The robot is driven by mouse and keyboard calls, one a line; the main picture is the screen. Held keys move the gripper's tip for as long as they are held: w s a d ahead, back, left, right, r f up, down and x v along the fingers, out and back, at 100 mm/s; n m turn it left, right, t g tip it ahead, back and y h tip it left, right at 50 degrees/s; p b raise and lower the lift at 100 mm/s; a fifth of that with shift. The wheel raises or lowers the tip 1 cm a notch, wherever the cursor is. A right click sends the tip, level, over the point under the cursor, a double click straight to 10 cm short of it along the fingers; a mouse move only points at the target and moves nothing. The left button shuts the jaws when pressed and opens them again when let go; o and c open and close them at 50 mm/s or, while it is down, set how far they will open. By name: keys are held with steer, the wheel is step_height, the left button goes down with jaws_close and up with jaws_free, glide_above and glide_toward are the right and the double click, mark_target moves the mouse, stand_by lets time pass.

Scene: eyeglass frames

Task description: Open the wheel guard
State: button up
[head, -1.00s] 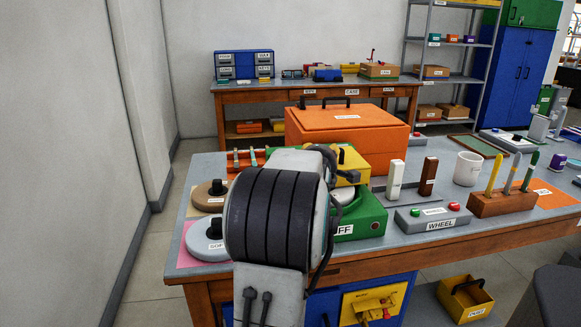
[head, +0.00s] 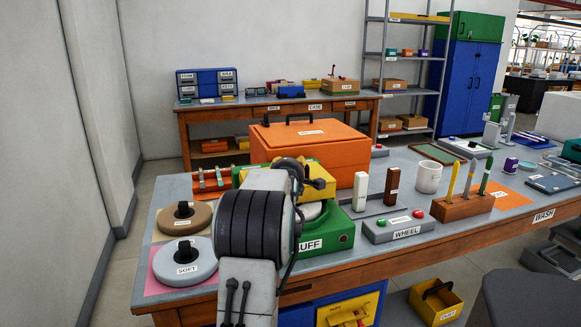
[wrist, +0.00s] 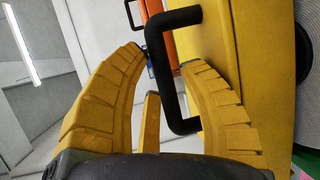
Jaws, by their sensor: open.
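The yellow wheel guard (head: 318,174) sits on the green buffing machine (head: 336,228), right behind my arm in the head view. Its black handle (wrist: 187,126) and flat yellow face (wrist: 215,62) fill the middle and right of the wrist view. In the head view my arm hides most of the gripper and part of the machine. The guard appears closed over the wheel.
An orange case (head: 312,150) stands close behind the machine. A soft wheel (head: 186,260) and a brown wheel (head: 184,220) lie at left. A grey wheel control box (head: 398,226) and a wooden pen block (head: 464,206) are at right.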

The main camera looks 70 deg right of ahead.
steer(key=shift+o, duration=0.3)
jaws_close()
